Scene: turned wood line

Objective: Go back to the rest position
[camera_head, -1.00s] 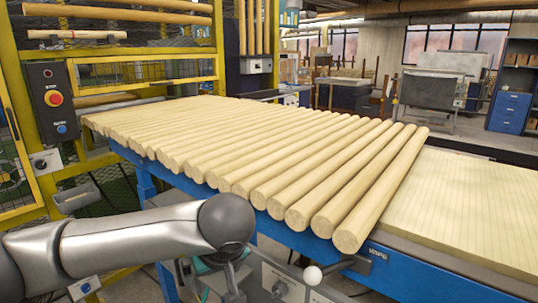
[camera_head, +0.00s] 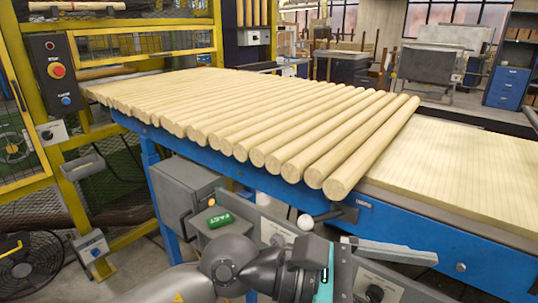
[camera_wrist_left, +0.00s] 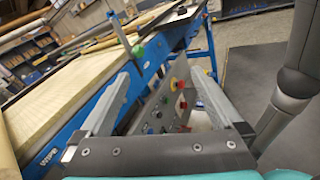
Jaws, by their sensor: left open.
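My left arm comes in from the bottom of the head view. My left gripper (camera_head: 405,272) points to the right, low in front of the blue conveyor frame (camera_head: 405,225). Its fingers are apart with nothing between them. In the left wrist view, the open fingers of the left gripper (camera_wrist_left: 165,90) frame a grey control panel (camera_wrist_left: 165,105) with red and yellow buttons beyond them. My right gripper is in neither view.
Turned wooden rods (camera_head: 270,120) lie side by side on the conveyor, left of a pale slatted surface (camera_head: 460,170). A white-knobbed lever (camera_head: 306,221) and a grey box with a green button (camera_head: 220,219) stand close to my left arm. A fan (camera_head: 28,268) is on the floor at left.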

